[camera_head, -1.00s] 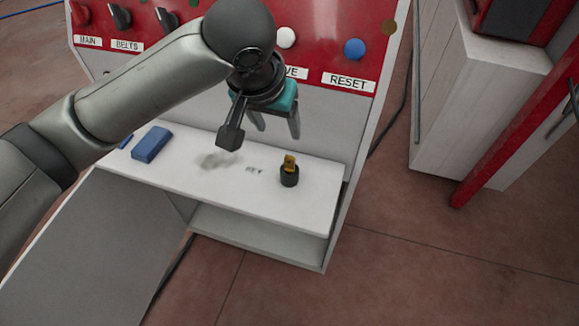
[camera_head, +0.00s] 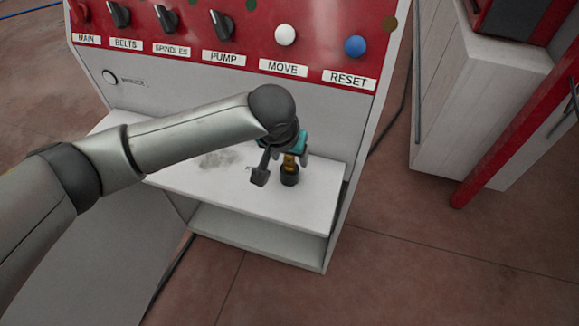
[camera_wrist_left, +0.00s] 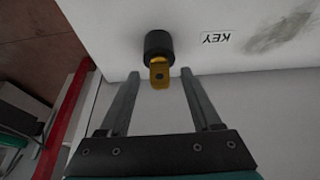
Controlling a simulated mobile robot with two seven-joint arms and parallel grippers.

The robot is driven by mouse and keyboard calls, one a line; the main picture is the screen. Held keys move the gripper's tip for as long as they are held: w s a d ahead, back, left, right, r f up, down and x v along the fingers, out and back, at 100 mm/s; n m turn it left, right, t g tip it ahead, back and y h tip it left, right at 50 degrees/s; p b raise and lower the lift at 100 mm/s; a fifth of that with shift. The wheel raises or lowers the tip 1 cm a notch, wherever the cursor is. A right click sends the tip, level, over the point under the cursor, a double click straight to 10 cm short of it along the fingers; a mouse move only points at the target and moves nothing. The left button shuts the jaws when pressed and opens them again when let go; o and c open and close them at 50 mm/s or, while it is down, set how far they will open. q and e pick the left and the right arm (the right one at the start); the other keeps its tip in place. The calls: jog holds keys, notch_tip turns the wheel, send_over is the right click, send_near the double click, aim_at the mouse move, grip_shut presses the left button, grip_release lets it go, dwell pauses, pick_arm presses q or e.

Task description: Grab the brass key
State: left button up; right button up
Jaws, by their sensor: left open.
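The brass key (camera_head: 289,163) stands upright in a small black round holder (camera_head: 290,178) on the white shelf (camera_head: 225,188). In the left wrist view the key (camera_wrist_left: 159,75) shows its flat bow with a hole, beyond the fingertips and between their lines, and the holder (camera_wrist_left: 158,44) is behind it. My left gripper (camera_head: 285,168) is open at the key, partly hiding it in the head view. My right gripper is out of view.
A red panel (camera_head: 310,50) with labelled knobs and buttons rises behind the shelf. A KEY label (camera_wrist_left: 216,38) lies beside the holder. A white cabinet (camera_head: 480,100) and a red post (camera_head: 510,130) stand to the right, with open floor in front.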

pick_arm(q)
jog(key=shift+w+f, duration=0.2)
jog(key=shift+f, duration=0.3)
grip_shut()
dwell(0.3)
